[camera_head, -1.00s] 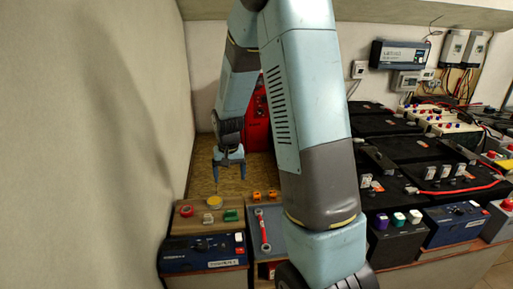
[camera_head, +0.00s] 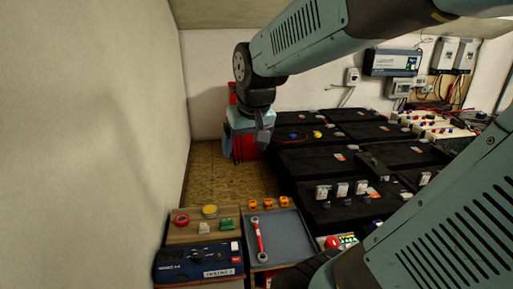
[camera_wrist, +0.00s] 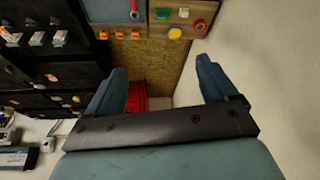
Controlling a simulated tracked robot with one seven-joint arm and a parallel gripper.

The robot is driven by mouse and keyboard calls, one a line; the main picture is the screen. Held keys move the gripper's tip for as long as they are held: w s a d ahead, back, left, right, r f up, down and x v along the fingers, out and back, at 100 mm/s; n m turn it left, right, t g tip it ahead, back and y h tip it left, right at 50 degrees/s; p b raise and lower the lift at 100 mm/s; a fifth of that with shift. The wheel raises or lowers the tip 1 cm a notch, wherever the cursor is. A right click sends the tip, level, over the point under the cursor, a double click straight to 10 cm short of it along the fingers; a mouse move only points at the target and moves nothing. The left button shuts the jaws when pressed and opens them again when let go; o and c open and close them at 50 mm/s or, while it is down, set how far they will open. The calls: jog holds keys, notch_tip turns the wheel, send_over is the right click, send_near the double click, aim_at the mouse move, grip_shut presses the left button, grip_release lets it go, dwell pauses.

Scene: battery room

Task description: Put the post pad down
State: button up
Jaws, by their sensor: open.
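My gripper (camera_head: 262,135) is raised beyond the wooden board, in front of a red object. In the wrist view my gripper (camera_wrist: 160,85) has its two blue fingers wide apart, with nothing between them. The board (camera_head: 178,237) carries a red ring (camera_head: 181,220), a yellow disc (camera_head: 209,211), a pale block (camera_head: 204,228) and a green block (camera_head: 226,224). These also show near the top of the wrist view, where the yellow disc (camera_wrist: 175,33) lies near the board's edge. I cannot tell which of these is the post pad.
A grey tray (camera_head: 285,245) holds a red-handled wrench (camera_head: 258,238), with orange pieces (camera_head: 269,202) at its far edge. A blue case (camera_head: 195,262) stands in front of the board. Black batteries (camera_head: 320,160) fill the right; a plain wall (camera_head: 90,140) bounds the left.

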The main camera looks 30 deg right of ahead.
jog(key=s+a+r+t, duration=0.1)
jog(key=s+r, duration=0.2)
jog(key=s, duration=0.5)
jog(key=shift+s+n, duration=0.2)
jog(key=shift+n, duration=0.2)
jog(key=shift+s, duration=0.15)
dwell(0.5)
jog(key=shift+o, duration=0.5)
